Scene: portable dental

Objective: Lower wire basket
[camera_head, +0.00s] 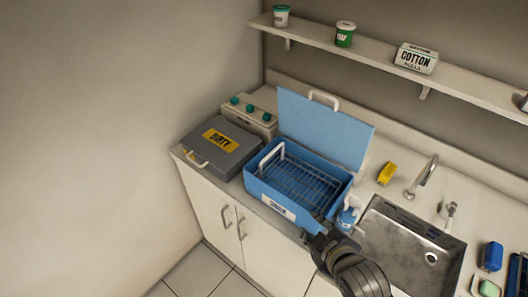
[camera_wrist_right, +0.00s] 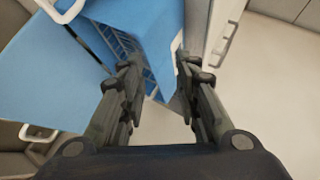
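The wire basket (camera_head: 300,182) sits inside an open blue box (camera_head: 268,204) on the counter. A white handle (camera_head: 271,158) rises at the basket's left end; the right end is partly hard to make out. The box's blue lid (camera_head: 325,125) stands raised behind it. My right gripper (camera_head: 319,232) is beside the box's front right corner. In the right wrist view my right gripper (camera_wrist_right: 158,72) has its fingers apart, with the blue box (camera_wrist_right: 150,30) and part of the wire basket (camera_wrist_right: 118,43) beyond them. I see nothing held. My left gripper is not in view.
A grey case marked dirty (camera_head: 222,145) stands left of the box. A blue and white bottle (camera_head: 347,217) stands close to the box's right side and my gripper. A metal sink (camera_head: 408,250) and faucet (camera_head: 424,175) are at right. A shelf (camera_head: 380,58) runs above.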

